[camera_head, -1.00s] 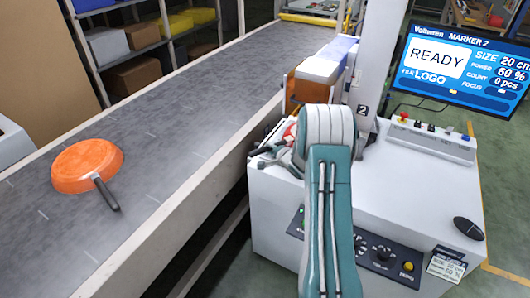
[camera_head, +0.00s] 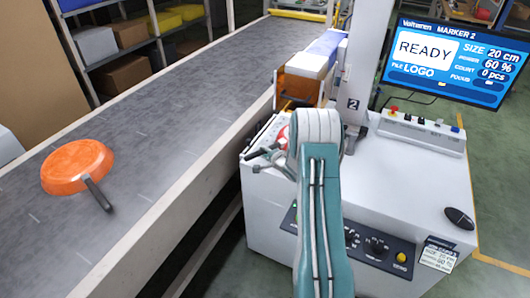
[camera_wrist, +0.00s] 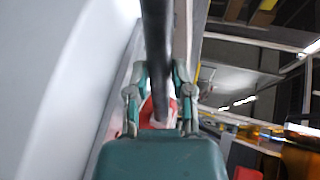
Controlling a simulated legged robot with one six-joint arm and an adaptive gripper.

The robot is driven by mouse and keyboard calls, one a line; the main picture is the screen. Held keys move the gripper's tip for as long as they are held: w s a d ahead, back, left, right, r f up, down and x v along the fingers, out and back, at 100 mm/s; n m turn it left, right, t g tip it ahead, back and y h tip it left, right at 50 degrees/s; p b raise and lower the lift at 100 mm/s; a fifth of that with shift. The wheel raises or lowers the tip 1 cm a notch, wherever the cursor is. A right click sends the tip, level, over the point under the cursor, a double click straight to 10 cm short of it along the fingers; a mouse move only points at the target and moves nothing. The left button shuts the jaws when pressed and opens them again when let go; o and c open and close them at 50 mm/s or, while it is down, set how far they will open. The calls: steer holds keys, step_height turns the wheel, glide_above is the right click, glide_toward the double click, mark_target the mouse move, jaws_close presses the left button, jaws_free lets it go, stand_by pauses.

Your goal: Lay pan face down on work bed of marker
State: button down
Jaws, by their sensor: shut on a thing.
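My gripper (camera_wrist: 155,100) is shut on a dark handle (camera_wrist: 158,45), which runs up through the middle of the wrist view. A small red patch and a pale piece show between and beyond the fingers; I cannot tell whether they belong to the held pan. In the head view my arm hides most of the gripper, and a black handle (camera_head: 255,153) sticks out left of it, at the left edge of the marker (camera_head: 415,180). The work bed is mostly hidden behind my arm. The marker's head (camera_head: 307,60) stands just beyond.
An orange pan (camera_head: 77,163) lies bottom up on the grey conveyor (camera_head: 170,120) at left. The marker's screen (camera_head: 450,62) reads READY, size 20 cm, 0 pcs. A button box (camera_head: 420,133) and black mouse (camera_head: 459,218) sit on the marker's top. Shelves stand behind.

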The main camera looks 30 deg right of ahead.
steer(key=shift+f, duration=0.15)
stand_by(0.6)
steer(key=shift+c, duration=2.1)
jaws_free()
steer(key=v, duration=1.2)
steer(key=s+a+r+n+g+h, duration=0.2)
steer(key=a+r+n, duration=0.3)
steer(key=r, duration=0.5)
steer(key=s+a+r+n+g+h, duration=0.2)
steer(key=a+r+n, duration=0.1)
steer(key=a+r, duration=0.5)
steer(key=s+a+r+n+g+y, duration=0.2)
steer(key=s+a+r+n, duration=0.1)
steer(key=s+a, duration=0.5)
steer(key=s+a+r+n+g+y, duration=0.2)
steer(key=s+a+n, duration=0.4)
steer(key=s, duration=0.8)
steer(key=shift+s+a+r+n, duration=0.35)
steer(key=shift+a+r, duration=0.5)
steer(key=shift+a, duration=0.35)
